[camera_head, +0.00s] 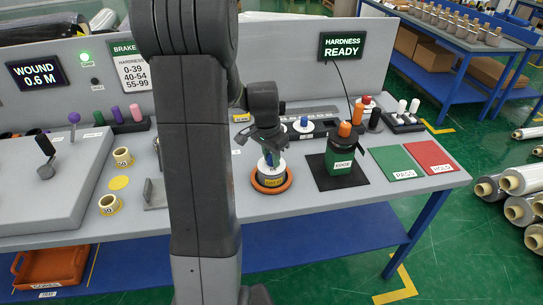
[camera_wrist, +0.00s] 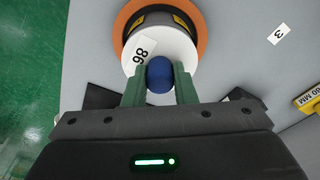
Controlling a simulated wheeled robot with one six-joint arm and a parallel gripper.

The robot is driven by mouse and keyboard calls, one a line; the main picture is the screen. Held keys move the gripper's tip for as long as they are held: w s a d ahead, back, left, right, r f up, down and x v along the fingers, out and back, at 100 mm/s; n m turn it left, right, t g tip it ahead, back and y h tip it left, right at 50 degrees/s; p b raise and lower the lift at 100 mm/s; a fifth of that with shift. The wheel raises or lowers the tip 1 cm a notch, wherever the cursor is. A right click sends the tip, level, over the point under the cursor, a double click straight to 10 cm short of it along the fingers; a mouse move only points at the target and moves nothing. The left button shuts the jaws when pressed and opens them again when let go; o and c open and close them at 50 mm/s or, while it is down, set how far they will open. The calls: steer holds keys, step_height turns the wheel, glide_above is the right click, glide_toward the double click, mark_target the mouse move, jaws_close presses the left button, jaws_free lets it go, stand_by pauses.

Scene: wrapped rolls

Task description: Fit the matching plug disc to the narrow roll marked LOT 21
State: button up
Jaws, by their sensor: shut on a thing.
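A short roll (camera_head: 273,182) with a yellow label stands upright in an orange ring (camera_head: 285,184) near the table's front edge; its small print is hard to read. In the wrist view its side (camera_wrist: 155,18) shows dark with a yellow patch. A white plug disc (camera_wrist: 180,45) with a number like 98 or 86 lies over the roll's top. My gripper (camera_wrist: 159,82) is shut on the disc's blue knob (camera_wrist: 159,72). In the head view my gripper (camera_head: 268,152) is directly above the roll. Whether the disc is fully seated is hidden.
Another white disc with a blue knob (camera_head: 303,125) sits in a dark rack behind. A green tester (camera_head: 340,160) with an orange top stands on a black mat to the right. Green PASS (camera_head: 398,160) and red HOLD (camera_head: 430,154) mats lie clear.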

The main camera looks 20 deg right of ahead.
mark_target(268, 167)
steer(key=shift+f, duration=0.3)
steer(key=o, duration=1.1)
steer(key=r, duration=0.4)
steer(key=a+r, duration=0.1)
steer(key=r, duration=0.8)
steer(key=shift+s+a+r, duration=0.25)
steer(key=shift+r, duration=0.1)
steer(key=f, duration=0.4)
steer(key=d+f, duration=0.1)
steer(key=f, duration=0.8)
steer(key=shift+w+d+f, duration=0.25)
steer(key=shift+f, duration=0.15)
steer(key=shift+r, duration=0.4)
steer(key=shift+f, duration=0.25)
